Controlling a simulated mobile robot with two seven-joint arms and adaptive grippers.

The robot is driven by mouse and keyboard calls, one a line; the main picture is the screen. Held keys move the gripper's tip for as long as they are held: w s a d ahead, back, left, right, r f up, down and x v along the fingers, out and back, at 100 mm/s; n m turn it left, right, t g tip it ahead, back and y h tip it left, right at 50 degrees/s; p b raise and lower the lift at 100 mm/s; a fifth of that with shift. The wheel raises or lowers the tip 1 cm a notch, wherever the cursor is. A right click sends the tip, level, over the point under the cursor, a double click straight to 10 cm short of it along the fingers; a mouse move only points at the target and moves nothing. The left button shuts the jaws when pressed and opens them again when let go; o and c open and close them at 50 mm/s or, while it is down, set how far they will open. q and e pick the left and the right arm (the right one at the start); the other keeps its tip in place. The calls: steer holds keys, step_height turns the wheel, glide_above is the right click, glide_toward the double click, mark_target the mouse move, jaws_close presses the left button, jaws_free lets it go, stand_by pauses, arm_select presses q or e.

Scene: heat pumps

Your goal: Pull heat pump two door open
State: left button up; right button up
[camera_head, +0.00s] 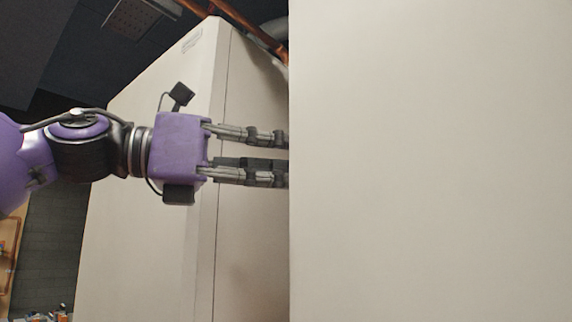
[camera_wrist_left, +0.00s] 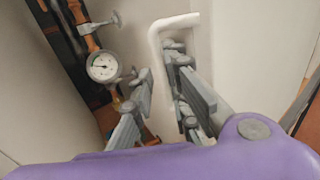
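My left gripper (camera_head: 280,158) reaches in from the left in the head view, its two fingers spread apart and its tips hidden behind the edge of a large pale panel (camera_head: 430,160). In the left wrist view, the left gripper (camera_wrist_left: 160,80) has its open fingers on either side of a white bar handle (camera_wrist_left: 157,52) on a pale door panel (camera_wrist_left: 235,40). The handle's lower part is partly covered by the fingers. I cannot tell whether a finger touches it. My right gripper is in neither view.
A pale cabinet (camera_head: 150,170) stands behind my left arm. A pressure gauge (camera_wrist_left: 103,67) and copper pipes (camera_wrist_left: 91,42) lie left of the handle. Copper pipes (camera_head: 240,35) also run overhead. The large panel fills the right half of the head view.

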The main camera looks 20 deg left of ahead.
arm_select(q)
steer(key=shift+w+d, duration=0.35)
steer(key=shift+d, duration=0.2)
jaws_close()
